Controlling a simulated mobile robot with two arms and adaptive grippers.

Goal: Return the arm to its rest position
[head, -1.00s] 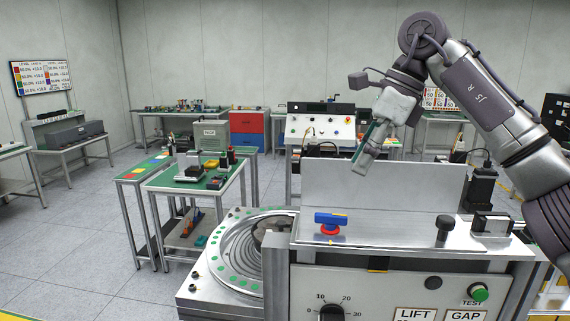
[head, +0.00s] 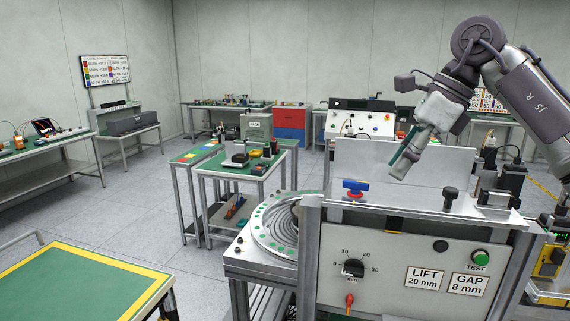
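My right gripper (head: 404,158) hangs from my raised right arm (head: 525,95) at the right of the head view. It points down and left above the machine's top, in front of the upright metal plate (head: 360,165). Its fingers show edge-on, with a dark green strip along one side, so I cannot see whether they are apart or holding anything. My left gripper and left arm are not in view.
The machine (head: 410,255) below has a blue-and-red handle (head: 355,187), a dial (head: 352,267) and a green TEST button (head: 481,257). A round ringed plate (head: 268,232) is at its left. A green-topped table (head: 75,285) stands front left. Open floor lies between tables.

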